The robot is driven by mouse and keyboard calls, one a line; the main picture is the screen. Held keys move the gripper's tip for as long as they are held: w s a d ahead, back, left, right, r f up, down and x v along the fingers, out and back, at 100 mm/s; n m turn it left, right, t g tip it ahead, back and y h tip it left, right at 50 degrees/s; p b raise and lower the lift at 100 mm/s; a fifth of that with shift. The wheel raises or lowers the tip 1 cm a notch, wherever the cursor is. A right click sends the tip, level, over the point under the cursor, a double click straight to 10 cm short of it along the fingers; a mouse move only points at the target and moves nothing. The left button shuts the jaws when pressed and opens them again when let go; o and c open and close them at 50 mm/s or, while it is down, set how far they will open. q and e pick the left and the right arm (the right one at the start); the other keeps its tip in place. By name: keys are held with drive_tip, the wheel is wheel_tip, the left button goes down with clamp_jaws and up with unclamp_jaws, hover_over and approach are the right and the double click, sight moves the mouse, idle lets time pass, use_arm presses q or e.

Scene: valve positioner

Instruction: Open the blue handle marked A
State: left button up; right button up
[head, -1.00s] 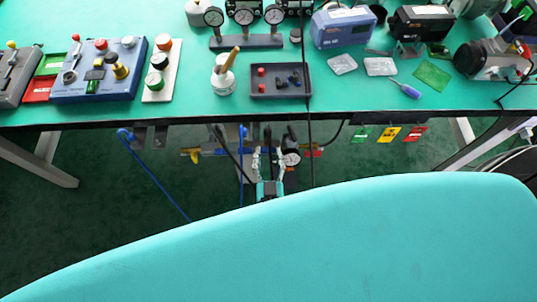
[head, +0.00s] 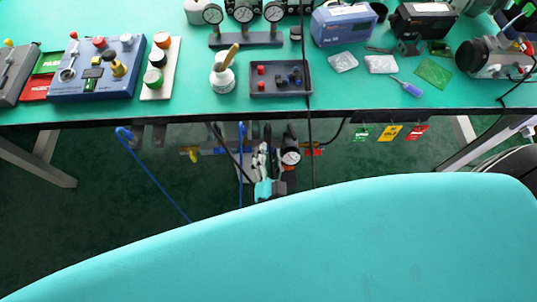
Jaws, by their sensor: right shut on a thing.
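My right gripper (head: 262,158) reaches under the bench, at the pipework left of a round white pressure gauge (head: 290,157). Its pale fingers are shut on a small part there, which I take to be the blue handle. The fingers hide most of that handle, and no letter A is readable at this size. The gripper is tilted, with its teal body (head: 265,189) below the fingers. My left gripper is not in view.
The green bench top (head: 200,105) overhangs the pipework. A yellow part (head: 190,153) sits left on the pipe, and a black cable (head: 310,140) hangs in front. Green, yellow (head: 390,133) and red tags hang at right. A large teal surface fills the foreground.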

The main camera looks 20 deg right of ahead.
drive_tip(key=m+b, duration=0.3)
drive_tip(key=m, duration=0.7)
drive_tip(key=shift+r+m, duration=0.1)
drive_tip(key=shift+m, duration=0.3)
idle(0.3)
drive_tip(key=o, duration=0.9)
drive_tip(key=shift+w, duration=0.1)
drive_tip(key=v, duration=1.2)
